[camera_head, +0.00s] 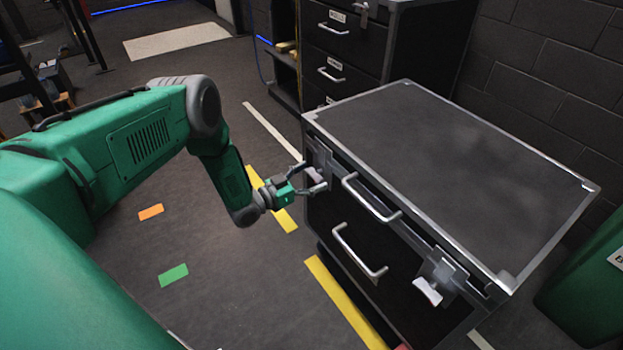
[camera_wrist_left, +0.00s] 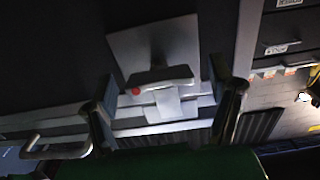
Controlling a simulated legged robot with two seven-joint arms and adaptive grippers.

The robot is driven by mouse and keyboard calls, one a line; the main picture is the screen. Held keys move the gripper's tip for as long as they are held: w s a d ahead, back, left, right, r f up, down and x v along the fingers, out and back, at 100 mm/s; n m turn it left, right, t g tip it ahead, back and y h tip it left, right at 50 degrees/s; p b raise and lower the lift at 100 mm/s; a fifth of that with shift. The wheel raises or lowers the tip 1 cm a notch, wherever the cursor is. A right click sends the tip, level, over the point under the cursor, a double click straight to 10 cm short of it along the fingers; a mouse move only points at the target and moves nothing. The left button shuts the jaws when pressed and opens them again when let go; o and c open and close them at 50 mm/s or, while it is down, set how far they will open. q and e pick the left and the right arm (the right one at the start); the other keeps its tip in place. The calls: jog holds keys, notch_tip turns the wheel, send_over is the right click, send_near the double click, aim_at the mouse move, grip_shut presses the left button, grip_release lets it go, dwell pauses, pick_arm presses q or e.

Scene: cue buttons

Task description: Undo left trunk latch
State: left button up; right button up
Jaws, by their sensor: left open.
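The trunk (camera_head: 455,130) is a black case with silver metal edges, and its lid is down. The left trunk latch (camera_head: 317,171) is at the left end of its front; it also shows as a grey plate with a lever (camera_wrist_left: 162,76) in the left wrist view. My left gripper (camera_head: 314,181) is at this latch, open, with its fingers on either side of the lever in the left wrist view (camera_wrist_left: 164,88). I cannot tell whether the fingers touch it. The other trunk latch (camera_head: 428,289) is at the right end of the front. My right gripper is not in view.
Two silver handles, an upper one (camera_head: 371,199) and a lower one (camera_head: 358,252), stick out from the trunk's front. A dark drawer cabinet (camera_head: 345,45) stands behind the trunk, near a brick wall (camera_head: 555,75). Open floor with yellow tape (camera_head: 345,300) lies in front.

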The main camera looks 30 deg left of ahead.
pick_arm(q)
jog(key=shift+w+d+r, duration=0.1)
jog(key=shift+d, duration=0.1)
jog(key=shift+a, duration=0.15)
jog(key=c, duration=1.2)
